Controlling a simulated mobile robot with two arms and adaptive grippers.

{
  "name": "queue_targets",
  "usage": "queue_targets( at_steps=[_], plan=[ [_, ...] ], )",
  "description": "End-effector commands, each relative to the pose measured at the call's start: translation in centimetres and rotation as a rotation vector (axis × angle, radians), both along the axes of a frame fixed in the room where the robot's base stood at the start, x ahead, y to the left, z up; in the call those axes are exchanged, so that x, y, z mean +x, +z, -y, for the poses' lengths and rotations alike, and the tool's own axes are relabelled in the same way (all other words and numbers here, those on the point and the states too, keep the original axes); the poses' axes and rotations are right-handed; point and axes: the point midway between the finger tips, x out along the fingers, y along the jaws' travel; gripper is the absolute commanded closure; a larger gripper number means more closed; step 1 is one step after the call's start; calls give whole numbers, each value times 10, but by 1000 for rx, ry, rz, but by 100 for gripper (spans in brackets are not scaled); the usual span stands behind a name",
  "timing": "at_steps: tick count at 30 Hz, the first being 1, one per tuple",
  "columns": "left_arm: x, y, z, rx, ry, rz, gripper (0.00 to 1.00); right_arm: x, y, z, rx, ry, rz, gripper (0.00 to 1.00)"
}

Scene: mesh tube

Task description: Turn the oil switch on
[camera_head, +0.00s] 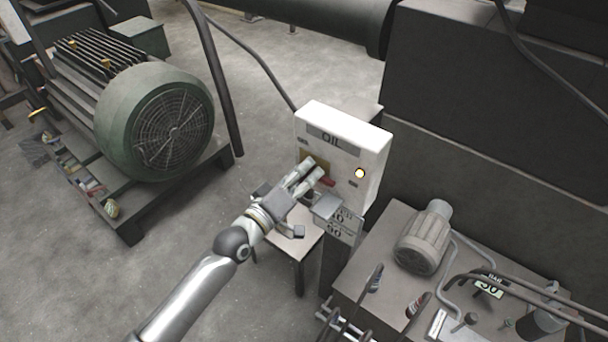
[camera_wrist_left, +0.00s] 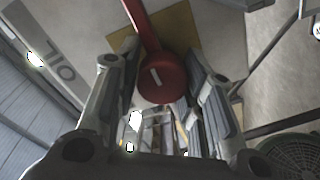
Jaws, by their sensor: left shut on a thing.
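The white oil switch box (camera_head: 366,150) stands on a post, marked OIL on its upper front. Its red switch handle (camera_head: 327,181) shows only in part in the head view, behind my left gripper (camera_head: 313,170). In the left wrist view the red handle (camera_wrist_left: 158,84) has a round hub with a short white mark and lies between the two fingers of my left gripper (camera_wrist_left: 155,68). My left gripper is shut on the handle. A yellowish plate (camera_wrist_left: 184,25) lies behind it. My right gripper is in neither view.
A round light (camera_head: 360,173) glows on the box front. A small table (camera_head: 295,243) stands beside the post. A grey motor (camera_head: 424,240) with pipes sits on a bench at right. A large green motor (camera_head: 160,120) stands at left, with open floor between.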

Motion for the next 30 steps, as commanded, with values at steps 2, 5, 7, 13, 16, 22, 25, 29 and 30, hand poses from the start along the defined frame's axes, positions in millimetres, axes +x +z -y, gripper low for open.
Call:
queue_targets(
  at_steps=[2, 5, 7, 13, 16, 22, 25, 29, 30],
  plan=[
    [-1, -4, 1, 34, -3, 12, 87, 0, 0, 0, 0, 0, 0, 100],
    [-1, -5, 1, 56, -3, 27, 87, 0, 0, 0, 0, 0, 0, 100],
    [-2, -6, 1, 66, -3, 33, 87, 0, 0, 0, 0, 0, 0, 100],
    [-2, -8, 1, 81, -5, 38, 86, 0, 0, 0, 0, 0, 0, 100],
    [-3, -9, 1, 82, -6, 36, 86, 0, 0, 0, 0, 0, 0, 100],
    [-3, -11, 1, 83, -7, 33, 86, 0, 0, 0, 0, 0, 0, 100],
    [-4, -12, 1, 83, -7, 32, 50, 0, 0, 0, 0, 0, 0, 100],
    [-3, -11, 1, 80, -7, 32, 44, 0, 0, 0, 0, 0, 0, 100],
    [-3, -10, 1, 79, -6, 33, 44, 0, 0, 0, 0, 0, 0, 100]
  ],
)
